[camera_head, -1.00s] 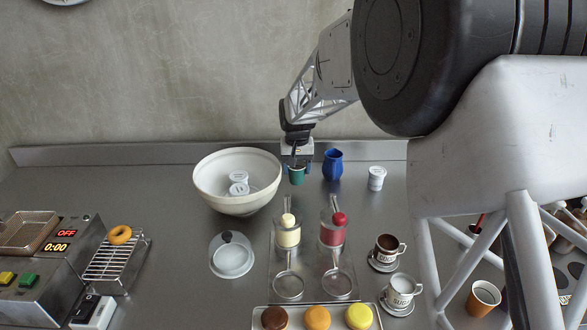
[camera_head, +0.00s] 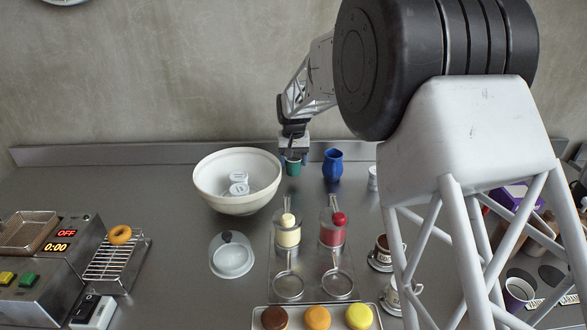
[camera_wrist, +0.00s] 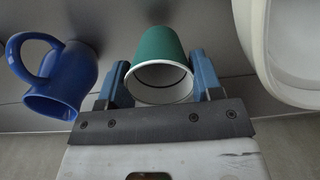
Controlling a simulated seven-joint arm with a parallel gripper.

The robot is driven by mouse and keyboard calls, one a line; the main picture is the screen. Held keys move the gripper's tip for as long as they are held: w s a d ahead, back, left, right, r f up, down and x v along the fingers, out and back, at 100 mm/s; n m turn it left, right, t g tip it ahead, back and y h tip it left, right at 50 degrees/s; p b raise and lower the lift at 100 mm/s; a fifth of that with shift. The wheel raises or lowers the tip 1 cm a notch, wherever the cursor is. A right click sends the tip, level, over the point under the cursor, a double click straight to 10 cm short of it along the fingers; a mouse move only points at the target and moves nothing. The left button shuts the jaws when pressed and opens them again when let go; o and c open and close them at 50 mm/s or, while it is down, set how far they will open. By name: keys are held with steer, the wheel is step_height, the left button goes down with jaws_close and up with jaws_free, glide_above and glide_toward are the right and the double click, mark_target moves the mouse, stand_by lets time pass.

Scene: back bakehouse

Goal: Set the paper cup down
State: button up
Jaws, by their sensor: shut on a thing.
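The green paper cup (camera_head: 293,168) is at the back of the steel counter, between the white bowl and the blue jug. My gripper (camera_head: 294,158) is shut on it from the wall side, near its rim. In the wrist view the paper cup (camera_wrist: 160,58) sits between the two blue fingers of my gripper (camera_wrist: 162,82), its white inside facing the camera. I cannot tell whether its base touches the counter.
A large white bowl (camera_head: 222,200) with white tubs inside stands close left of the cup. A blue jug (camera_head: 333,166) stands close right. Two stands with cream and red items (camera_head: 333,232) are in front. Bare counter (camera_head: 170,190) lies left of the bowl.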

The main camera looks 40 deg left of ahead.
mark_target(293, 168)
steer(key=shift+f, duration=1.7)
steer(key=shift+f, duration=0.15)
steer(key=o, duration=0.9)
step_height(293, 168, up, 12)
steer(key=shift+r, duration=0.2)
steer(key=shift+d, duration=0.15)
